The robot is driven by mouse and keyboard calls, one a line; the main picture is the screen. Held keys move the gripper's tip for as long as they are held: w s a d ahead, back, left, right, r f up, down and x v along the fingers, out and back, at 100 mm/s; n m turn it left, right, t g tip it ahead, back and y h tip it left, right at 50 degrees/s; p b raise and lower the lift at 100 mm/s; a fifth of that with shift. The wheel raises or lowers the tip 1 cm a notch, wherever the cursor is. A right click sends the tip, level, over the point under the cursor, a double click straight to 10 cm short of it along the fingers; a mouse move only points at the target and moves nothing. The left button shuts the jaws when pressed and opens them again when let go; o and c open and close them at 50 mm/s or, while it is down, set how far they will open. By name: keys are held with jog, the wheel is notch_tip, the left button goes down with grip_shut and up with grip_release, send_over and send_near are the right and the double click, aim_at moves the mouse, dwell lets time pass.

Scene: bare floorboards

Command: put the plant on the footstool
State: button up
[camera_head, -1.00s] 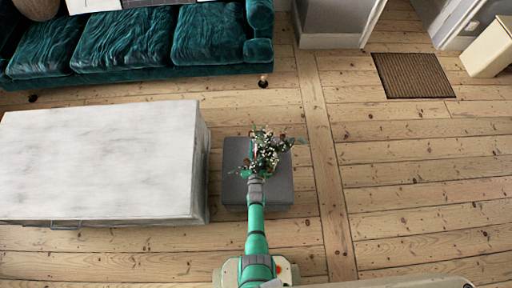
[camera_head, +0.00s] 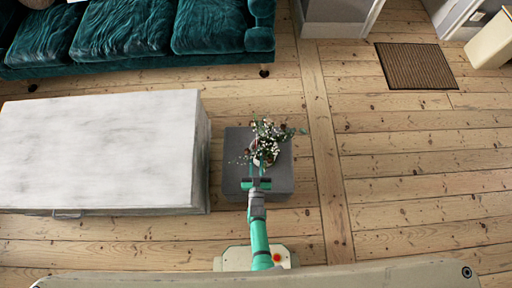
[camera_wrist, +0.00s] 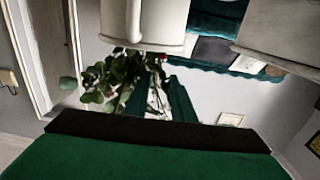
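The plant (camera_head: 267,143), leafy with small white flowers in a pale pot, appears to stand upright on the grey footstool (camera_head: 280,180) in the head view. My green gripper (camera_head: 256,169) is on the near side of the plant. Its two fingers show apart, with a gap between them, so it looks open. Their tips are close to the pot; I cannot tell whether they touch it. In the wrist view the plant (camera_wrist: 115,80) shows beyond the green fingers (camera_wrist: 160,100), and its pot is mostly hidden.
A large white marbled low table (camera_head: 100,150) stands close to the footstool's left. A teal sofa (camera_head: 140,35) is at the back left. A brown doormat (camera_head: 415,66) lies at the back right. The floorboards right of the footstool are clear.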

jog(key=s+r+g+y, duration=0.1)
jog(key=s+r, duration=0.4)
jog(key=s, duration=0.3)
jog(key=s+r, duration=0.5)
jog(key=s, duration=0.4)
jog(key=s+a+r, duration=0.1)
jog(key=s+r, duration=0.4)
jog(key=r, duration=0.7)
jog(key=s+a+r+g, duration=0.1)
jog(key=s+r, duration=0.4)
jog(key=r, duration=0.7)
jog(key=shift+s+r+g, duration=0.25)
jog(key=shift+r+g, duration=0.05)
jog(key=shift+r, duration=0.05)
